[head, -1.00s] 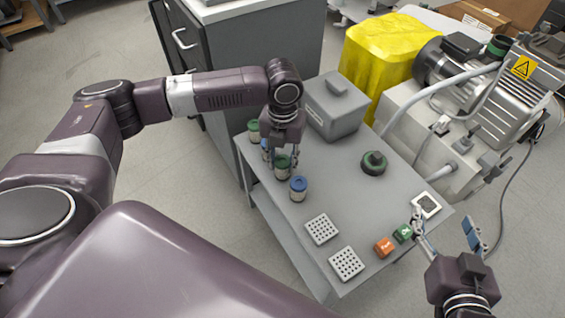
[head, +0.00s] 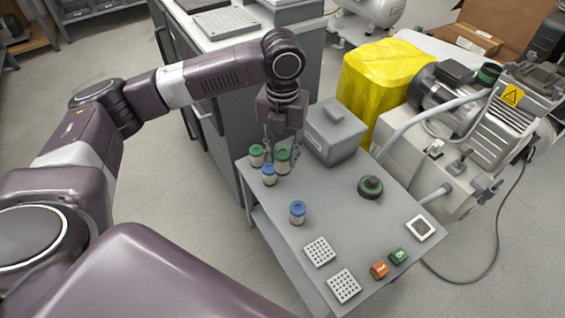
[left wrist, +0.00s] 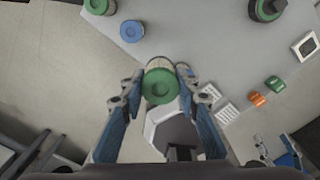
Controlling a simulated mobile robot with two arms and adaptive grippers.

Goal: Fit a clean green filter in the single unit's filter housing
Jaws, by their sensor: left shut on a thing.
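My left gripper (head: 281,153) is shut on a green-capped filter (head: 283,161) with a pale body, held above the table. In the left wrist view this filter (left wrist: 160,87) stands between the two blue fingers. Another green-capped filter (head: 256,156) and a blue-capped filter (head: 269,176) stand close by on the table, and a second blue-capped filter (head: 298,213) stands nearer. A dark round part with a green rim (head: 370,188) lies on the table. The compressor unit (head: 480,125) at the right has a green-rimmed fitting (head: 489,73) on top. My right gripper (left wrist: 277,150) appears open in the left wrist view.
The grey table (head: 345,215) holds a grey box (head: 334,135), two white perforated blocks (head: 319,251), an orange block (head: 379,269), a green block (head: 398,256) and a framed square (head: 420,228). A yellow-covered bin (head: 380,75) stands behind. The table's middle is clear.

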